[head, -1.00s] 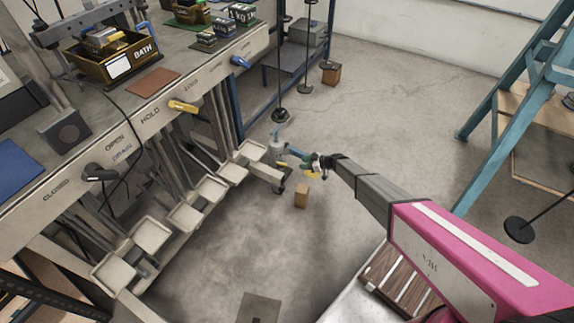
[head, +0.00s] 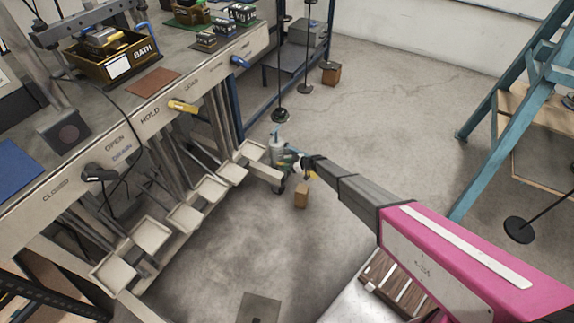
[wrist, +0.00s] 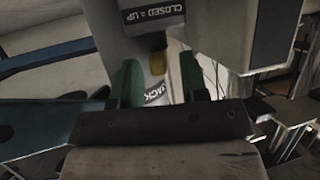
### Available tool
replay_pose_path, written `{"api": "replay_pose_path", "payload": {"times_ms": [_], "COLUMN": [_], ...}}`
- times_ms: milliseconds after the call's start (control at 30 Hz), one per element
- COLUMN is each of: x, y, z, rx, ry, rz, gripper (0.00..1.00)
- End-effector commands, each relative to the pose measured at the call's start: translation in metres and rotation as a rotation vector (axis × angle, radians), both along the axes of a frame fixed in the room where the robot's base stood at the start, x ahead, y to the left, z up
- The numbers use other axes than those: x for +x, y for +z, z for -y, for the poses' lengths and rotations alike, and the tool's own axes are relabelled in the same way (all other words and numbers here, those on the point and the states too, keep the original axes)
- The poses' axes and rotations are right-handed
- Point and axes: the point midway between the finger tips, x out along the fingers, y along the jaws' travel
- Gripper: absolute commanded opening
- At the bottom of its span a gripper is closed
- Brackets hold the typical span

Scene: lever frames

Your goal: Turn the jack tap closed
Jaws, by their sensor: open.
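The jack (head: 277,152), a grey cylinder with a blue top, stands on the floor past the end of the bench's row of pedals in the head view. My gripper (head: 291,162) is right beside it, at the end of my outstretched arm. In the wrist view the two green fingers of my gripper (wrist: 160,78) stand apart. A small yellow piece (wrist: 157,66), perhaps the tap's handle, shows between them on a pale body. A "CLOSED UP" label (wrist: 152,17) is above it, and a partly hidden "JACK" label (wrist: 158,95) is below. I cannot tell whether the fingers touch anything.
The bench (head: 75,180) with labelled levers and several white pedals (head: 150,235) lies to the left. A small wooden block (head: 301,195) is on the floor near my gripper. A blue-legged shelf (head: 292,78) is behind. Open floor extends to the right, towards a teal frame (head: 500,110).

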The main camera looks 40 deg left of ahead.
Motion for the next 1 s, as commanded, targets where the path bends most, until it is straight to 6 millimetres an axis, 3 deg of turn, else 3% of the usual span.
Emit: {"api": "replay_pose_path", "payload": {"times_ms": [67,200,433,733,1000], "x": [0.0001,0.0001,-0.0022,-0.0074,-0.0068], "y": [0.0001,0.0001,0.0007,0.0004,-0.0003], "z": [0.0002,0.0002,0.0015,0.0037,0.0030], "rx": [0.000,0.000,0.000,0.000,-0.001], "ry": [0.000,0.000,-0.025,-0.217,-0.244], "rz": [0.000,0.000,0.000,0.000,0.000], "gripper": [0.40,0.00,0.00,0.00,0.00]}}
